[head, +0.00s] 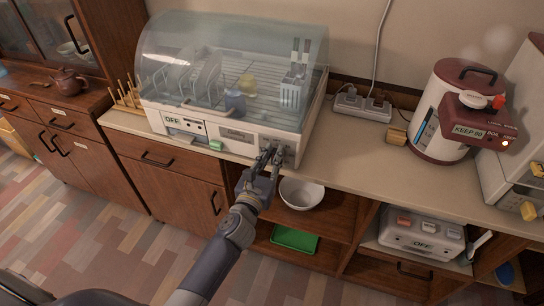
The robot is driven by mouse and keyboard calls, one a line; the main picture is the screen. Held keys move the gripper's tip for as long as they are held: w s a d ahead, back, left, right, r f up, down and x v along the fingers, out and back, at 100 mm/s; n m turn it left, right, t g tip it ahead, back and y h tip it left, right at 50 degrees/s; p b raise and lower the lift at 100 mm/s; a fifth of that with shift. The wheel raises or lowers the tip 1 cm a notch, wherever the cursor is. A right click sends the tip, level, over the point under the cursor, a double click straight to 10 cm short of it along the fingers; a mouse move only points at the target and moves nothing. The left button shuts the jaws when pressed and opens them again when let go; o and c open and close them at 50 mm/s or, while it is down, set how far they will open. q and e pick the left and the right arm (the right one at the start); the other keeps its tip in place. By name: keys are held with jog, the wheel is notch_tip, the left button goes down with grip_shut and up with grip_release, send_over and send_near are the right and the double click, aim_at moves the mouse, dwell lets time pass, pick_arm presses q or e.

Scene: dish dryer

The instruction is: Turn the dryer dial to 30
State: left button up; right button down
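The dish dryer (222,128) is a white box with a clear domed lid, standing on the counter against the wall. Its lid is down over several dishes. A small panel reading OFF (172,120) is on the left of its front. My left gripper (270,153) is at the right part of the dryer's front, with its two fingers pointing at the control area there. The fingers cover that area, so I cannot make out the dial or its setting, or whether the fingers touch or hold it. My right gripper is not in view.
A white bowl (301,194) sits on the shelf below, close to my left gripper. A power strip (361,106) and a red-white pot (453,108) are to the right.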

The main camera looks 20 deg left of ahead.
pick_arm(q)
grip_shut()
jog(key=shift+m, duration=0.3)
jog(key=f+m+p, duration=0.1)
jog(key=m+p, duration=0.2)
jog(key=m, duration=0.5)
jog(key=d+f+m+p, duration=0.1)
jog(key=m+p, duration=0.1)
jog(key=m, duration=0.7)
jog(key=f+m+p, duration=0.1)
jog(key=m+p, duration=0.2)
jog(key=m, duration=0.6)
jog(key=shift+d+f+p, duration=0.2)
jog(key=shift+d+p, duration=0.05)
jog(key=shift+p, duration=0.1)
jog(key=o, duration=0.7)
grip_release()
jog(key=shift+c, duration=0.2)
